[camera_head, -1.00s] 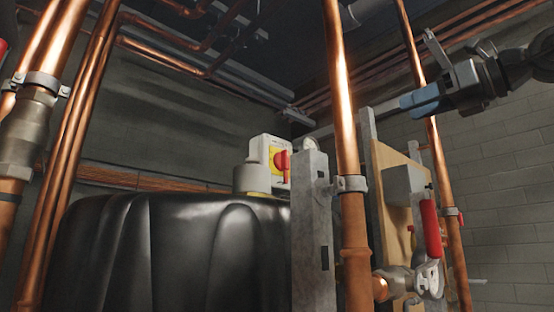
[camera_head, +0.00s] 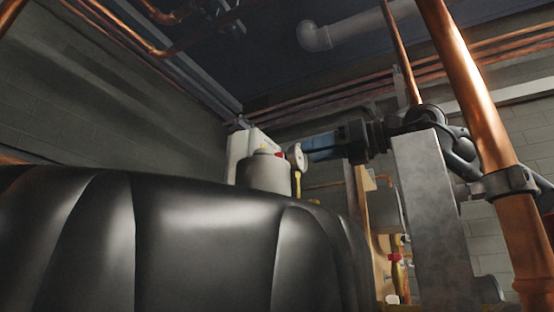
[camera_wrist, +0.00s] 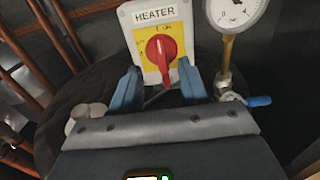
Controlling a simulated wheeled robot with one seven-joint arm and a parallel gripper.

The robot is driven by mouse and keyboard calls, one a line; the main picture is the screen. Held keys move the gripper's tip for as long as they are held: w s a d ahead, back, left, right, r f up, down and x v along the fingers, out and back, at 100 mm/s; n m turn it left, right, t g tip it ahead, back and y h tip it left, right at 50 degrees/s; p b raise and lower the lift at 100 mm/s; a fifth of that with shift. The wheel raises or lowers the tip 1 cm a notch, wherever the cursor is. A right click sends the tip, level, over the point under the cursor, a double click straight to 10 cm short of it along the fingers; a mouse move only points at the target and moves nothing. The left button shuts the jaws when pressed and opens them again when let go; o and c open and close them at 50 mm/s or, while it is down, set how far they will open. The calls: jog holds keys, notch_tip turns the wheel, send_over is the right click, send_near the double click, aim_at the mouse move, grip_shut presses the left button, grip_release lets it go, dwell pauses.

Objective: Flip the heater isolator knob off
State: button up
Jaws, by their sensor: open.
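The heater isolator is a white box (camera_wrist: 128,22) labelled HEATER, with a yellow plate and a red knob (camera_wrist: 162,48). The knob's handle points down in the wrist view; the small lettering on the plate is too blurred to read. My gripper (camera_wrist: 158,72) is open. Its two blue fingers stand left and right of the lower part of the isolator, with the knob's handle between them and a visible gap on each side. In the head view my gripper (camera_head: 308,148) reaches in from the right towards the isolator box (camera_head: 240,148), whose knob is mostly hidden there.
A round pressure gauge (camera_wrist: 234,12) on a brass stem, with a blue-handled valve (camera_wrist: 259,101), stands close right of my gripper. A black tank (camera_head: 190,235) fills the area below. A grey post (camera_head: 432,215) and a copper pipe (camera_head: 470,90) stand near my arm.

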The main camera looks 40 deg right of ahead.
aim_at(283, 157)
jog(key=p+x, duration=0.2)
jog(key=x, duration=0.4)
jog(key=shift+r, duration=0.1)
jog(key=shift+w+a, duration=0.15)
jog(key=shift+w, duration=0.25)
grip_shut()
